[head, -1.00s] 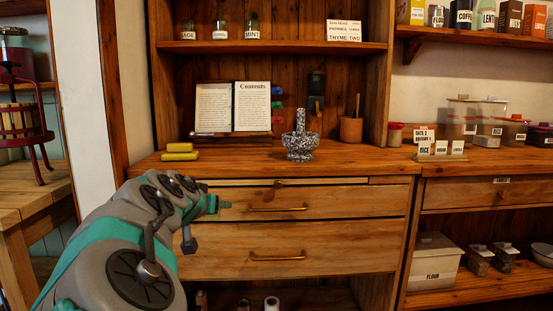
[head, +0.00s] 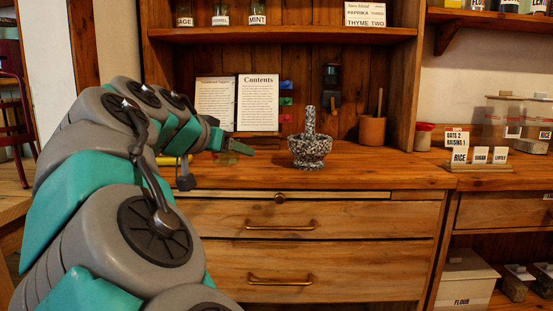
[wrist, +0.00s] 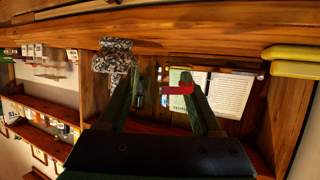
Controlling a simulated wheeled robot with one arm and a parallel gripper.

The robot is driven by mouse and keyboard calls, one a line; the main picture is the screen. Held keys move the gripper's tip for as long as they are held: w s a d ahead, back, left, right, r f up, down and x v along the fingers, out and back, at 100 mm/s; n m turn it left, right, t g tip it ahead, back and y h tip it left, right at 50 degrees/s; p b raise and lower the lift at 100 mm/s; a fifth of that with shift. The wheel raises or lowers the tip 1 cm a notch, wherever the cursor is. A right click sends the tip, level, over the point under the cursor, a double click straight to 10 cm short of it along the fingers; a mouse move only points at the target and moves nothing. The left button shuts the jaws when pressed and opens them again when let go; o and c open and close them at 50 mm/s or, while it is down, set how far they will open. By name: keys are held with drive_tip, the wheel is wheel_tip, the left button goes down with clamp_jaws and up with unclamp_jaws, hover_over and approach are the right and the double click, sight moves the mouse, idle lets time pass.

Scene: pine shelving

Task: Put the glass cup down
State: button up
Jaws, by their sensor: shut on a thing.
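My gripper (head: 243,146) reaches over the pine counter (head: 370,176) from the left. It is shut on the glass cup (head: 228,158), which shows only as a faint clear shape just under the fingers in the head view. In the wrist view, upside down, the two fingers (wrist: 162,76) stand either side of a clear area with a red patch; the cup's outline is hard to make out there. I cannot tell whether the cup's base touches the counter.
A speckled mortar and pestle (head: 310,150) stands right of my gripper. An open book (head: 257,103) stands behind it. A wooden pot (head: 372,130) and a label rack (head: 478,166) are further right. Yellow objects (wrist: 296,60) lie left, largely behind my arm. The front counter is clear.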

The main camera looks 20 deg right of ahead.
drive_tip(key=p, duration=0.2)
hover_over(251, 164)
drive_tip(key=shift+f, duration=0.75)
drive_tip(key=shift+f+p, duration=0.35)
drive_tip(key=shift+f, duration=1.4)
drive_tip(key=shift+f, duration=0.15)
drive_tip(key=o, duration=1.4)
